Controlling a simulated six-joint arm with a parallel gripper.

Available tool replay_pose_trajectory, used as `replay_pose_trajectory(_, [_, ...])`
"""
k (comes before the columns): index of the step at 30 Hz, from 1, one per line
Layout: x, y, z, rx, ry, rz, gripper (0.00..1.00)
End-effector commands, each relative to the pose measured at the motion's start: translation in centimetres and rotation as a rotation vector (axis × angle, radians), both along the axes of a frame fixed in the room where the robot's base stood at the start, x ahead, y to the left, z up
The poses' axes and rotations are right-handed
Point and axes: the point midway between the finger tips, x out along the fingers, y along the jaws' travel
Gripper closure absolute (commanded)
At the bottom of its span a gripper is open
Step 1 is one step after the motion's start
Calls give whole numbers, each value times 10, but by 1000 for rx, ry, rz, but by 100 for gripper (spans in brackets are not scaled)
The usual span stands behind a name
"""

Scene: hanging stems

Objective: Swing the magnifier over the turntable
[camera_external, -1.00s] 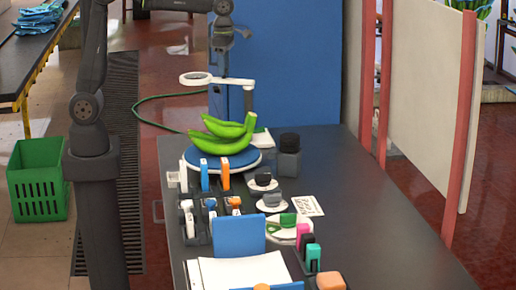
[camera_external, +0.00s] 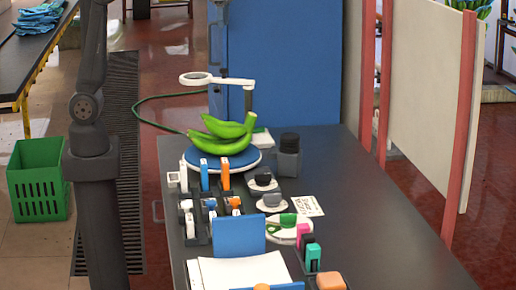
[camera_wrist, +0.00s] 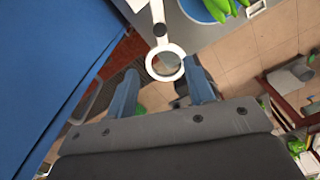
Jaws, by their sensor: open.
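The magnifier (camera_external: 232,81) is a white ring on a white arm with a small dark knob, carried by a post behind the bananas. In the wrist view its ring (camera_wrist: 164,47) shows beyond my gripper (camera_wrist: 163,90), between the two blue-grey fingertips in the picture, with floor seen behind it. My fingers are wide apart and hold nothing; contact with the ring cannot be told. The turntable (camera_external: 253,165) is a blue disc on the table, with green bananas (camera_external: 222,138) on it. In the wrist view the turntable (camera_wrist: 196,9) is partly cut off at the top, right of the ring.
A blue panel (camera_external: 290,60) stands behind the table and fills the left of the wrist view. A dark jar (camera_external: 288,160) stands right of the turntable. Several small tools and a blue board (camera_external: 238,235) are in front. The table's right side (camera_external: 375,215) is clear.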

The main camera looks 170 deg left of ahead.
Motion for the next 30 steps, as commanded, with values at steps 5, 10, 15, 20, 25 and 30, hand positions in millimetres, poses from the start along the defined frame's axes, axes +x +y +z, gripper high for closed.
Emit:
replay_pose_trajectory(5, [0, 0, 12, 0, 0, 0, 52])
replay_pose_trajectory(10, [0, 0, 14, 0, 0, 0, 52])
replay_pose_trajectory(15, [0, 0, 13, 0, 0, 0, 61])
replay_pose_trajectory(20, [0, 0, 13, 0, 0, -4, 93])
replay_pose_trajectory(25, [-7, -1, 7, 15, 13, -119, 100])
replay_pose_trajectory(30, [-22, -5, -9, 47, 52, -415, 100])
